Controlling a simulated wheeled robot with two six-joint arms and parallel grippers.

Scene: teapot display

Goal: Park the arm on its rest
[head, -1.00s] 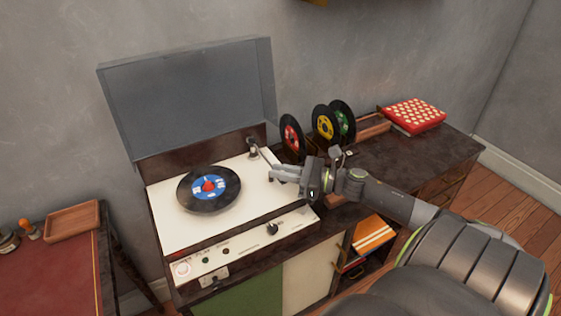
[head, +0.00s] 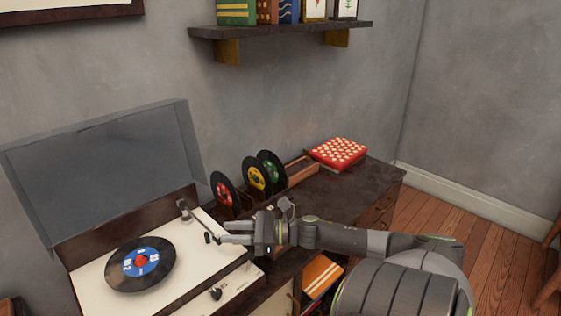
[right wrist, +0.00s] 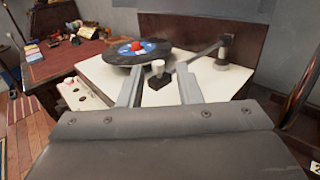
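The record player's pale tone arm (head: 198,222) runs from its pivot post at the back right of the cream deck (head: 95,275). In the right wrist view the tone arm (right wrist: 200,56) ends in a black block with a white knob (right wrist: 158,68), beside the record. My right gripper (head: 222,232) is at this end of the arm. In the right wrist view its two fingers (right wrist: 159,92) are apart, with the knob showing between and just beyond them; I cannot tell whether they touch it. I cannot make out the rest clearly. My left gripper is not in view.
A black record (head: 140,264) with a blue label lies on the platter. The grey lid (head: 105,165) stands open behind. Several upright records (head: 257,175) and a red patterned box (head: 338,152) are on the cabinet to the right. A wall shelf (head: 280,29) hangs above.

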